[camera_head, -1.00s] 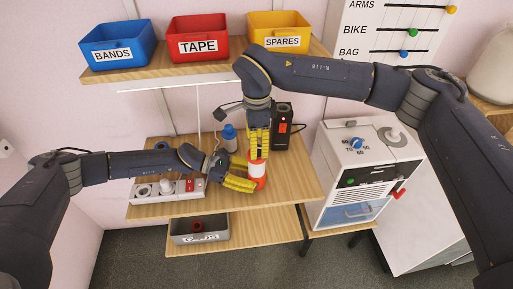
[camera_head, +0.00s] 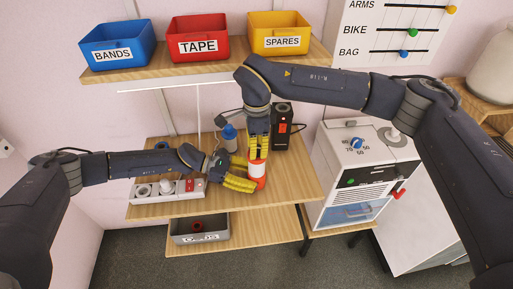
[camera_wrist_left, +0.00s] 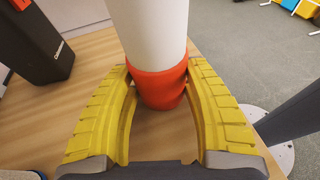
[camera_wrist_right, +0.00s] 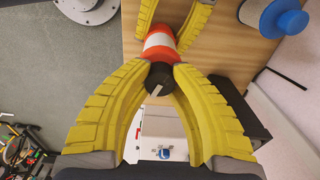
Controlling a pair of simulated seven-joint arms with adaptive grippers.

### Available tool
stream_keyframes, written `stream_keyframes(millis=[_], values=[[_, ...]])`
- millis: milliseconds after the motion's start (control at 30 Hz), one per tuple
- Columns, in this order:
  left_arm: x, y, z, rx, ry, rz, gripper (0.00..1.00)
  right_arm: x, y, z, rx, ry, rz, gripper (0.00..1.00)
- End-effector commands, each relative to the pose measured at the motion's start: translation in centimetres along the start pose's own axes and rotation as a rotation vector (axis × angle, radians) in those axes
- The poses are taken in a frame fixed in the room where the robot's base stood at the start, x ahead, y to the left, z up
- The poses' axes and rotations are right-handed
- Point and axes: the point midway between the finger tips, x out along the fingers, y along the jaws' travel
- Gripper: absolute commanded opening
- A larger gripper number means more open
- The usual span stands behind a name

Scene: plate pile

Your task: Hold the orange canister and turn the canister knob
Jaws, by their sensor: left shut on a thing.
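The orange canister (camera_head: 257,171), orange with a white band, stands upright on the wooden bench. My left gripper (camera_head: 243,177) comes from the left and is shut on it. In the left wrist view the yellow fingers lie on both sides of its orange lower part (camera_wrist_left: 160,88). The black canister knob (camera_wrist_right: 160,79) shows in the right wrist view with a pale mark on its top. My right gripper (camera_head: 258,154) points down from above. Its fingertips are on both sides of the knob; whether they press on it I cannot tell. The head view hides the knob.
A black box (camera_head: 281,127) stands close behind the canister, with a blue-topped bottle (camera_head: 229,137) to its left. A power strip (camera_head: 168,189) lies left on the bench. A white machine (camera_head: 358,170) stands to the right, a grey bin (camera_head: 200,229) below. Labelled bins (camera_head: 199,37) stand on the shelf above.

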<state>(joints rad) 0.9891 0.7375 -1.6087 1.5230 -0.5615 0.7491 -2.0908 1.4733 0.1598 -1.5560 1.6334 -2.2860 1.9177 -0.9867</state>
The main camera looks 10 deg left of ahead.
Motion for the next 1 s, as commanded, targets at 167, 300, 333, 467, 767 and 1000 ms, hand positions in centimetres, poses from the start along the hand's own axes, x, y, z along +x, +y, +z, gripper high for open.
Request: stream_keyframes(millis=[167, 300, 333, 467, 767, 1000], values=[[0.03, -0.07, -0.09, -0.001, 0.001, -0.001, 0.27, -0.01, 0.02, 0.01, 0.0, 0.0, 0.0, 0.0], [0.02, -0.07, -0.09, -0.001, 0.001, -0.001, 0.27, -0.01, 0.01, 0.0, 0.0, 0.0, 0.0, 0.0], [0.02, -0.07, -0.09, -0.001, 0.001, -0.001, 0.27, -0.02, 0.01, 0.0, 0.001, 0.0, 0.0, 0.0], [0.02, -0.07, -0.09, -0.001, 0.001, -0.001, 0.27, -0.03, 0.01, 0.01, 0.017, 0.0, 0.0, 0.0], [0.02, -0.06, -0.09, -0.001, 0.001, -0.001, 0.27, -0.06, -0.01, -0.01, 0.175, 0.001, -0.001, 0.0], [0.02, -0.05, -0.09, -0.001, 0.001, -0.001, 0.27, -0.08, -0.01, 0.03, 0.398, -0.001, -0.001, 0.0]])
